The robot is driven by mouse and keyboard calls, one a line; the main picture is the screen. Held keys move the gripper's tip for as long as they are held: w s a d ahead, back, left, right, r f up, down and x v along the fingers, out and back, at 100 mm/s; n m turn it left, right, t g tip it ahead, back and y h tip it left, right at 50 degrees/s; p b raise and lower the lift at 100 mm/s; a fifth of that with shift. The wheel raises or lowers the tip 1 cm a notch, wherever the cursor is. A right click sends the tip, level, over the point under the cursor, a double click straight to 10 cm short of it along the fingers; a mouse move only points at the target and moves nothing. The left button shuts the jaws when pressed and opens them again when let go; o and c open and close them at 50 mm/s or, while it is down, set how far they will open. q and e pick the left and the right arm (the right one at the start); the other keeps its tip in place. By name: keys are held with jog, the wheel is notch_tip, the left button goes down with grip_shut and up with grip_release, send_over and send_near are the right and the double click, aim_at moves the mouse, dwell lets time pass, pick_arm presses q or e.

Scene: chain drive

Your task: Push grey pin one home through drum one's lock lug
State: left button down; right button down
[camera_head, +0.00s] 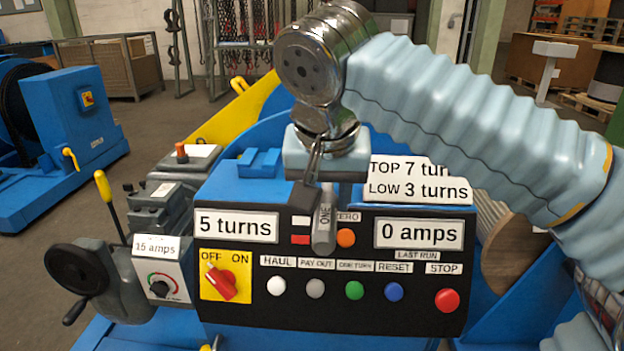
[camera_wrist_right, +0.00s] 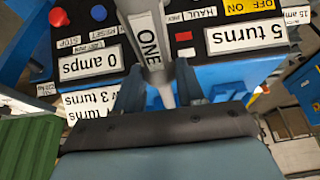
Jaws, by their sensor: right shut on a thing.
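My right gripper (camera_head: 318,172) is shut on grey pin one (camera_head: 324,228), which bears the label ONE. The pin hangs nearly upright in front of the black control panel (camera_head: 376,312), over its upper middle. In the right wrist view the pin (camera_wrist_right: 149,40) stands between the two fingers of the right gripper (camera_wrist_right: 160,92), its label facing the camera. I cannot make out drum one's lock lug in either view. A big blue curved part (camera_head: 274,108) rises behind the panel, mostly hidden by the panel and my right arm. My left gripper is out of view.
The panel carries an OFF/ON switch (camera_head: 221,282), several buttons, and displays reading 5 turns (camera_head: 235,227) and 0 amps (camera_head: 419,234). A handwheel (camera_head: 78,270) and a yellow-topped lever (camera_head: 103,187) stand at left. Another blue machine (camera_head: 80,128) stands on the open floor at far left.

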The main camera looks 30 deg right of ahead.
jog(key=shift+r, duration=0.1)
jog(key=shift+w+d+p, duration=0.3)
jog(key=shift+w+d, duration=0.2)
jog(key=shift+w, duration=0.35)
jog(key=shift+w+d+p, duration=0.35)
jog(key=shift+w+d, duration=0.1)
jog(key=shift+w, duration=0.35)
jog(key=shift+w+d+p, duration=0.3)
jog(key=shift+w+d, duration=0.2)
jog(key=shift+w, duration=0.35)
jog(key=shift+p, duration=0.3)
